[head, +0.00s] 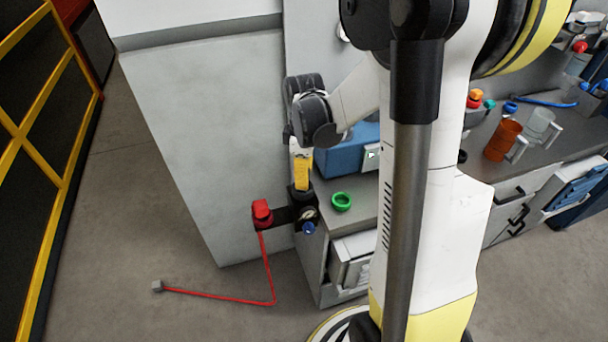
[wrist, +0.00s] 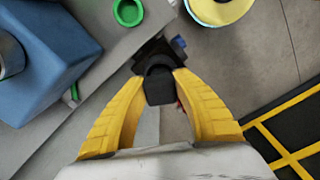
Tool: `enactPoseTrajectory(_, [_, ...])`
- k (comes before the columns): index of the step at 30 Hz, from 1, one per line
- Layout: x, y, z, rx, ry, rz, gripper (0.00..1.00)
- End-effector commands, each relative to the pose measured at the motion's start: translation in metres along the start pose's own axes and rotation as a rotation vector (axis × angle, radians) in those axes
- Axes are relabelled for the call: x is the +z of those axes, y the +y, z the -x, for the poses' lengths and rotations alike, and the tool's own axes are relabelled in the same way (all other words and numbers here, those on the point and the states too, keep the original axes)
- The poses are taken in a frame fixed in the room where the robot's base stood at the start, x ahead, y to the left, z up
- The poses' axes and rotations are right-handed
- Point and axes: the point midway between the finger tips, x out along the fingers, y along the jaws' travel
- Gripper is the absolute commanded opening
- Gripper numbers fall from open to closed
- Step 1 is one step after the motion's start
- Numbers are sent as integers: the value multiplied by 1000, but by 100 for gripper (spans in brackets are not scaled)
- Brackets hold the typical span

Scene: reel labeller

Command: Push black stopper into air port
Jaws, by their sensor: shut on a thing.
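My gripper (head: 301,184) points down at the counter's left corner, its yellow fingers shut on a black stopper. In the wrist view, my gripper (wrist: 163,76) has a finger on each side of the black stopper (wrist: 159,88). A dark air fitting with a round gauge (head: 308,214) and a blue part (head: 309,228) stands right below the fingers in the head view. Dark parts of this fitting (wrist: 174,47) show beyond the stopper in the wrist view. The air port's opening is hidden, and I cannot tell whether the stopper touches it.
A red connector (head: 262,212) sits left of the fitting, with a red line running to a small grey block (head: 157,286) on the floor. A green ring (head: 341,201) and a blue box (head: 345,150) are on the counter. A tall grey cabinet (head: 215,140) stands close left.

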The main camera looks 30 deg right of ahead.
Motion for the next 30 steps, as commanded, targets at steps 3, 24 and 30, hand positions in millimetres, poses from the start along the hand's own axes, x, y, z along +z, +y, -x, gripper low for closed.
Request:
enactPoseTrajectory(3, [0,0,-6,0,0,0,0])
enactPoseTrajectory(24, [0,0,-20,0,0,0,0])
enactPoseTrajectory(30, [0,0,-21,0,0,0,0])
